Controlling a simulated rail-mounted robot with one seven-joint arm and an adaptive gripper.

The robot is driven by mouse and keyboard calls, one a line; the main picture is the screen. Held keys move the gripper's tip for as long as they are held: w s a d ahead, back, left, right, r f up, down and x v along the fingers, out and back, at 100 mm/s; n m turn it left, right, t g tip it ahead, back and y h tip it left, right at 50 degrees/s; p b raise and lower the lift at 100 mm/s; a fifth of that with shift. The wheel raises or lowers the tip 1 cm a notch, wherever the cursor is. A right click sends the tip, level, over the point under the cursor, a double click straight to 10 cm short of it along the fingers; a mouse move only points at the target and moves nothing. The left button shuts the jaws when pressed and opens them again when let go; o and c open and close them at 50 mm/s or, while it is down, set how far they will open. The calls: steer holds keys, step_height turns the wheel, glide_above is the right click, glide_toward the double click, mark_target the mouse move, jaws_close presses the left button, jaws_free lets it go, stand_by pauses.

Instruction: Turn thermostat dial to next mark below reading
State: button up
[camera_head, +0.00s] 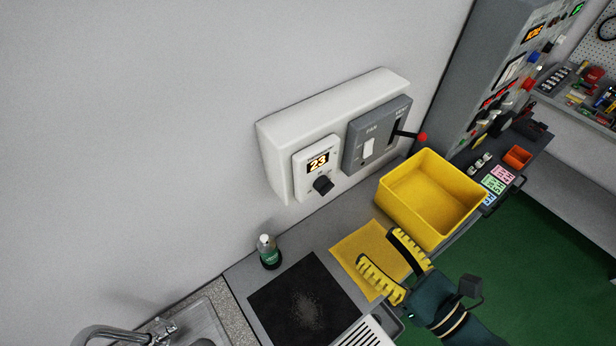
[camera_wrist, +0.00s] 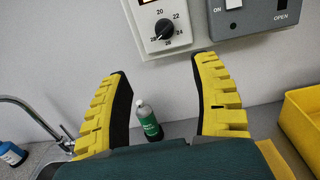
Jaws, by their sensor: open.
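The thermostat (camera_head: 303,192) is a white panel on a white wall box, with a lit display (camera_head: 318,162) reading 23. Its black round dial (camera_head: 323,185) sits below the display. In the wrist view the dial (camera_wrist: 165,29) has marks around it, with 20, 22, 24, 26 and 28 legible; its exact pointer setting is hard to tell. My gripper (camera_head: 386,262), with yellow ribbed fingers, is open and empty over the counter, below and to the right of the thermostat. In the wrist view the dial lies beyond and above the fingertips, apart from them.
A grey fan and vent switch panel (camera_head: 357,150) with a red-tipped lever (camera_head: 422,137) adjoins the thermostat. A yellow bin (camera_head: 462,200) stands right. A green-labelled bottle (camera_head: 268,252), a dark mat (camera_head: 300,300) and a yellow cloth or sheet (camera_head: 350,250) are on the counter. A sink faucet (camera_head: 110,333) is lower left.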

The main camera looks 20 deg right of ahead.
mark_target(326, 187)
steer(key=x, duration=0.5)
steer(key=p+x, duration=0.1)
steer(key=x, duration=1)
steer(key=shift+w+d+r, duration=0.1)
steer(key=shift+d, duration=0.35)
jaws_close()
